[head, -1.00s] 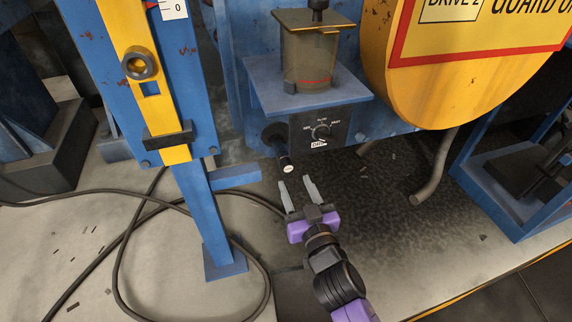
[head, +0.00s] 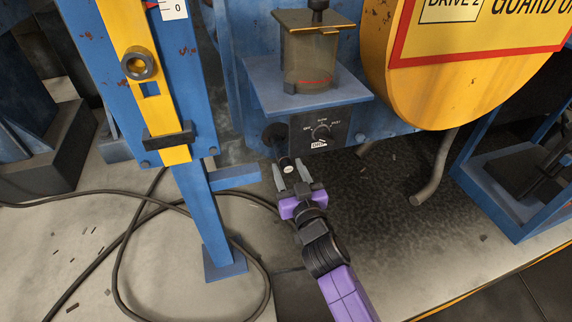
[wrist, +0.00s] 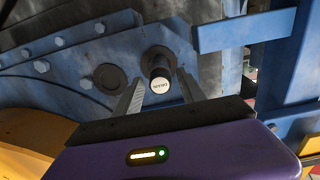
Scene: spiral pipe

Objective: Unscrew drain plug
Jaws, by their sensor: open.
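The drain plug (head: 288,166) is a dark cylinder with a white labelled end cap, sticking out below the tank's blue shelf. In the wrist view its white end (wrist: 159,86) faces me, with lettering that seems to read DRAIN. My gripper (head: 288,168) has its two grey fingers apart, one on each side of the plug's end. In the wrist view the fingers (wrist: 158,97) also stand left and right of the plug, with gaps visible. I cannot tell how far the fingertips reach along the plug.
A control panel with a dial (head: 320,133) sits just right of the plug, under a blue shelf (head: 262,84) holding a cloudy tank (head: 309,58). A blue post (head: 204,215) with a side bracket stands left. A yellow guard (head: 440,95) and bent pipe (head: 432,175) are right. Cable (head: 118,250) lies on the floor.

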